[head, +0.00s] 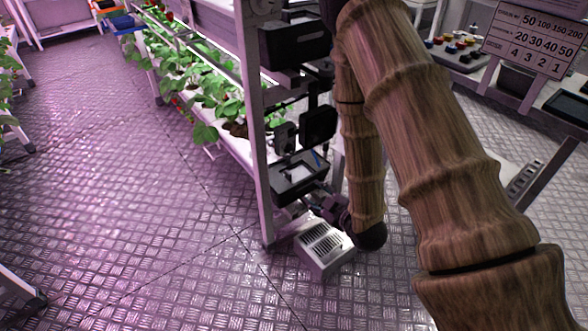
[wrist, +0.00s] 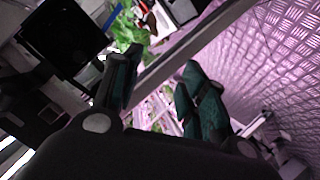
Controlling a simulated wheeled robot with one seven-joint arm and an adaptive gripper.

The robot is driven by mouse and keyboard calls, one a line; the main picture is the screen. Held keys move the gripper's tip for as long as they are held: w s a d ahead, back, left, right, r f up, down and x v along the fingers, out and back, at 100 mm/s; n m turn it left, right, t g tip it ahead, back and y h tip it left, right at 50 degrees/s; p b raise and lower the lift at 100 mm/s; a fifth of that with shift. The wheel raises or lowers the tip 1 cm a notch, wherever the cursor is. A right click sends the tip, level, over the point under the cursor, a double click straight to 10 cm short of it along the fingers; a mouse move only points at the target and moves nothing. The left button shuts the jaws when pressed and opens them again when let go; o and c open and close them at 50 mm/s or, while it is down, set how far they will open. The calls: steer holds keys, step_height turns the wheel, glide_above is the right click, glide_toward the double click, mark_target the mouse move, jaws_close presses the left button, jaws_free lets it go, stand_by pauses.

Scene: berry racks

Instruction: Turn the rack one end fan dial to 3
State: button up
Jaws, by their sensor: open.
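The rack (head: 254,130) stands upright in the middle of the head view, with several black boxes and fittings on its end. A black box (head: 294,45) is high up, and a smaller black unit (head: 318,125) is lower. I cannot make out the fan dial or its setting in either view. My arm comes down in front of the rack end and hides part of it. My gripper (wrist: 157,70) shows in the wrist view with its two dark green fingers apart and nothing between them. A large black box (wrist: 64,38) is left of the fingers in that view.
A white slotted box (head: 326,247) sits on the floor by the rack foot. A black tray (head: 297,178) is low on the rack end. Leafy plants (head: 205,90) line the rack. A number sign (head: 535,38) is at the upper right.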

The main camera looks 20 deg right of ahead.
mark_target(292, 152)
steer(key=w+a+r+n+t+b, duration=0.1)
steer(key=w+b, duration=0.1)
steer(key=w, duration=0.3)
steer(key=w+a+r+n+t+y+b, duration=0.1)
steer(key=w+r+b, duration=0.1)
steer(key=w, duration=0.3)
steer(key=w+a+r+n+t+y+b, duration=0.1)
steer(key=w+r+b, duration=0.1)
steer(key=w, duration=0.2)
steer(key=shift+w+r+n+t, duration=0.1)
steer(key=shift+w+n+t, duration=0.2)
steer(key=shift+w+n, duration=0.1)
jaws_close()
